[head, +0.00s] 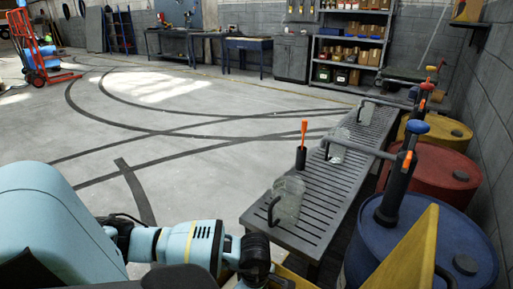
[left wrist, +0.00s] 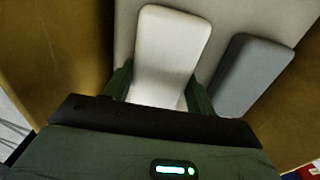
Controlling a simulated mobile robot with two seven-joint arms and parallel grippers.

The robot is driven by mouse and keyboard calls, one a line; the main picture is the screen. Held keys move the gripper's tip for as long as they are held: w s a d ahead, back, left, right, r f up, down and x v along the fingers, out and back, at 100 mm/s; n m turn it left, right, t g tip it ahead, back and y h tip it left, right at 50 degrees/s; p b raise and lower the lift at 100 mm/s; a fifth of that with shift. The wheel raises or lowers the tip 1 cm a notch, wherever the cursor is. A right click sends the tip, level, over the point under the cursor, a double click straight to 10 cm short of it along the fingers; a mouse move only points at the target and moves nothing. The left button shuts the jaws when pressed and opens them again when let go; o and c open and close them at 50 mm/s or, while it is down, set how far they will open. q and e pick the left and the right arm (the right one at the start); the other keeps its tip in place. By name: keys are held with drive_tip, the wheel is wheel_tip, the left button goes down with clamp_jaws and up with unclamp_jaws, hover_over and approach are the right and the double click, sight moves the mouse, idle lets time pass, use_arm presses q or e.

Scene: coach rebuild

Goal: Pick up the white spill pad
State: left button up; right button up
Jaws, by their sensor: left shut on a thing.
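The white spill pad (left wrist: 172,48) is a pale, rounded slab in the left wrist view. My left gripper (left wrist: 160,100) is shut on its near end, with one dark green finger on each side. The pad's near edge is hidden by the gripper body. The pad is inside or just over a container with brownish-yellow walls; I cannot tell whether it touches the floor of it. In the head view my left arm reaches to the bottom middle, and its fingers and the pad are hidden. My right gripper is not in view.
A grey pad (left wrist: 252,75) lies close to the right of the white pad. In the head view a slatted bench (head: 322,205) holds clear jugs (head: 288,198) and an orange-handled tool (head: 302,146). Blue (head: 462,240), red (head: 447,175) and yellow drums stand along the right. The floor at left is open.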

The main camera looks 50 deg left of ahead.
use_arm(q)
wheel_tip(320, 180, up, 8)
drive_tip(key=shift+r+p, duration=0.25)
drive_tip(key=shift+p, duration=0.15)
drive_tip(key=shift+r, duration=0.55)
